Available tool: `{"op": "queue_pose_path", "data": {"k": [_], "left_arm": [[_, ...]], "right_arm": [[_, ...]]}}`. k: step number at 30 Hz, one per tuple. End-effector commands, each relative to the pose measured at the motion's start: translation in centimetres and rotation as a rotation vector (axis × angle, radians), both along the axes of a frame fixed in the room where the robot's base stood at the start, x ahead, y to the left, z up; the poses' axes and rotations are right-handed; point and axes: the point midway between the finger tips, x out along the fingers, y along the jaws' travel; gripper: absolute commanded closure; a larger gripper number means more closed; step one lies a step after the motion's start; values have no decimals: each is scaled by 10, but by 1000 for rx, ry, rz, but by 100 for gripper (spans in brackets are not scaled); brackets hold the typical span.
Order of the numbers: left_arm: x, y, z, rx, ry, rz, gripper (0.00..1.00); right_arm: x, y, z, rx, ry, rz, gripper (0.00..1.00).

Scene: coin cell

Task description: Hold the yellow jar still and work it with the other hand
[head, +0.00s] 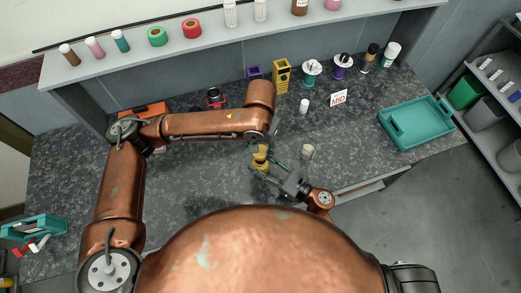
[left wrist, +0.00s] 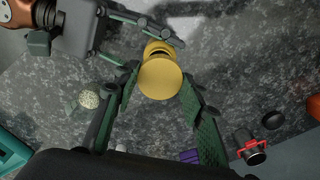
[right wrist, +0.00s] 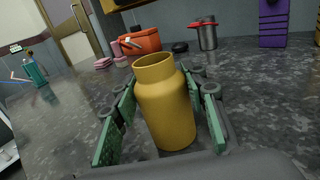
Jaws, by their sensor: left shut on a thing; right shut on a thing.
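The yellow jar (right wrist: 166,110) stands upright between the fingers of my right gripper (right wrist: 160,115), which is shut on it. Its mouth is open with no lid on it. In the head view the jar (head: 260,164) is near the bench middle, with my right gripper (head: 272,174) at its side. My left gripper (left wrist: 160,95) is shut on a round yellow lid (left wrist: 160,78). The jar (left wrist: 157,48) shows partly behind the lid in the left wrist view. In the head view the lid (head: 261,149) is small beside the jar, below my left gripper.
A beaker of pale grains (head: 308,152) stands right of the jar, and a white bottle (head: 304,105) behind it. A teal tray (head: 392,128) is at the right. Yellow and purple holders, cups and a MID sign (head: 338,98) line the back.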

Motion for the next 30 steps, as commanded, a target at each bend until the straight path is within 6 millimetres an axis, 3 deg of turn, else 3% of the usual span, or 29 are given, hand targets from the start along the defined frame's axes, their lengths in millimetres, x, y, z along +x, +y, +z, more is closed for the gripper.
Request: {"op": "queue_pose_path", "data": {"k": [1, 2, 9, 20, 30], "left_arm": [[0, 0, 0, 0, 0, 0, 91], [0, 0, 0, 0, 0, 0, 91], [0, 0, 0, 0, 0, 0, 91], [0, 0, 0, 0, 0, 1, 91], [0, 0, 0, 0, 0, 1, 91]], "right_arm": [[0, 0, 0, 0, 0, 0, 100], [0, 0, 0, 0, 0, 0, 59], [0, 0, 0, 0, 0, 0, 42], [-2, -3, 0, -1, 1, 0, 40], [-36, -51, -1, -3, 2, -1, 40]]}}
